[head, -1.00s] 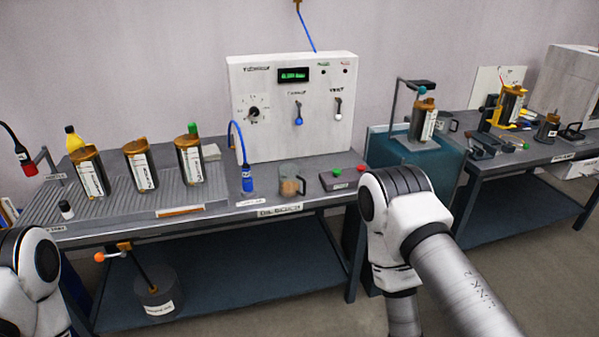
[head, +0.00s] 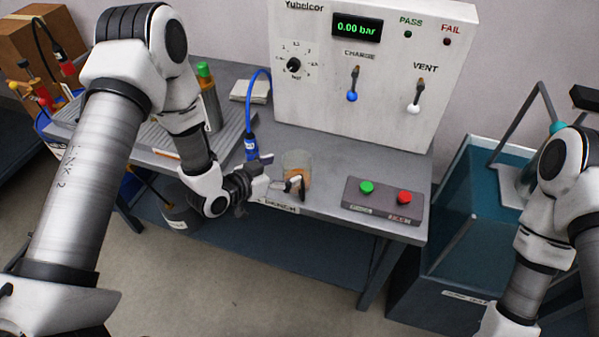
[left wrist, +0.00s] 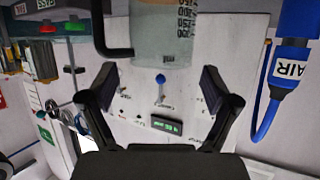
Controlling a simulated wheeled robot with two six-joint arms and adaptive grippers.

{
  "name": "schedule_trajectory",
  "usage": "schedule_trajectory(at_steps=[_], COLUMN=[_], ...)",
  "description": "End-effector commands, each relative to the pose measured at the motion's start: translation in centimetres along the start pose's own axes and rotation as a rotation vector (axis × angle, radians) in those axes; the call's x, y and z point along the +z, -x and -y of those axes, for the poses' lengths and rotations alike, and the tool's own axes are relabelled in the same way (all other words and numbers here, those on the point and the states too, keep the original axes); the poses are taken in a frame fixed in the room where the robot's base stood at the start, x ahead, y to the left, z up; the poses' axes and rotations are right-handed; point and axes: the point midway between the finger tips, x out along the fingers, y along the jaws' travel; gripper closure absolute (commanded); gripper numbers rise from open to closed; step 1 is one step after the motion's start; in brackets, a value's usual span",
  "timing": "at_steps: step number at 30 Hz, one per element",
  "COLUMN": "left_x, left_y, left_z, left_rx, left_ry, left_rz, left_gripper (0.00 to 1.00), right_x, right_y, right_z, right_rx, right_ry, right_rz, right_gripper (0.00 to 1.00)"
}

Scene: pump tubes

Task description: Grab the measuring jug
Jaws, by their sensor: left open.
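The measuring jug (head: 297,160), a clear vessel with a dark handle and brownish lower part, stands near the front edge of the bench. My left gripper (head: 277,173) is open and empty at its front left, partly covering it in the head view. In the left wrist view the jug (left wrist: 166,38) shows upside down at the top, with printed marks and its handle at the left. The left gripper (left wrist: 157,82) has its fingers spread below the jug there. I cannot tell whether a finger touches it. My right gripper is out of view.
A blue air hose fitting (head: 251,146) stands left of the jug. A button box (head: 384,203) with green and red buttons lies to its right. The white test panel (head: 370,85) rises behind. A teal tank (head: 470,235) stands further right.

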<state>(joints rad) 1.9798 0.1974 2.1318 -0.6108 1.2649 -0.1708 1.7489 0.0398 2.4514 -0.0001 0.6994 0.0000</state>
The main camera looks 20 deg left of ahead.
Motion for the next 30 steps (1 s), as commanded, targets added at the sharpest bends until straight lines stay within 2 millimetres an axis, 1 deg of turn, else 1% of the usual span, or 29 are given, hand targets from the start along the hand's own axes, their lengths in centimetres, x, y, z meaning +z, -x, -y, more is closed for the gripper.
schedule_trajectory(at_steps=[5, 6, 9, 15, 16, 17, 18, 19, 20, 30], left_x=[-0.5, -0.4, -0.2, -0.1, -0.1, -0.1, -0.1, -0.1, -0.1, -0.2], left_y=[-2.8, -3.6, -4.9, -5.2, -5.2, -5.2, -5.2, -5.2, -5.1, -5.1], left_z=[-0.2, -0.2, -0.1, -0.1, -0.1, -0.1, -0.1, -0.1, -0.1, -0.1], left_rx=[0.002, 0.003, 0.001, -0.001, -0.001, -0.001, -0.001, -0.001, -0.001, -0.001], left_ry=[-0.002, -0.002, 0.000, 0.004, 0.004, 0.004, 0.004, 0.004, 0.004, 0.003], left_rz=[0.003, 0.003, 0.004, 0.005, 0.005, 0.005, 0.006, 0.006, 0.006, 0.006], left_gripper=[0.12, 0.12, 0.12, 0.12, 0.16, 0.26, 0.40, 0.51, 0.53, 0.54], right_x=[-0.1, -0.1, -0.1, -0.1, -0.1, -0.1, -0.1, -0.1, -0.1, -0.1], right_y=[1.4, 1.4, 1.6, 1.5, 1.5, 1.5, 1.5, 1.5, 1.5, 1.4], right_z=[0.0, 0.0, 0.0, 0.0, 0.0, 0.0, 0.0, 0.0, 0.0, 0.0], right_rx=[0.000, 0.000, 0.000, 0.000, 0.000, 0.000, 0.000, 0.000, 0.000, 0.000], right_ry=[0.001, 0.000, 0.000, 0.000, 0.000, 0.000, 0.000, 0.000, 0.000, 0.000], right_rz=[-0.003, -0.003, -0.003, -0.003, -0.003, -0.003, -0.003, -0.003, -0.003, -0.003], right_gripper=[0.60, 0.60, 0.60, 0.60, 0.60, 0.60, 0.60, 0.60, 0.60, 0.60])
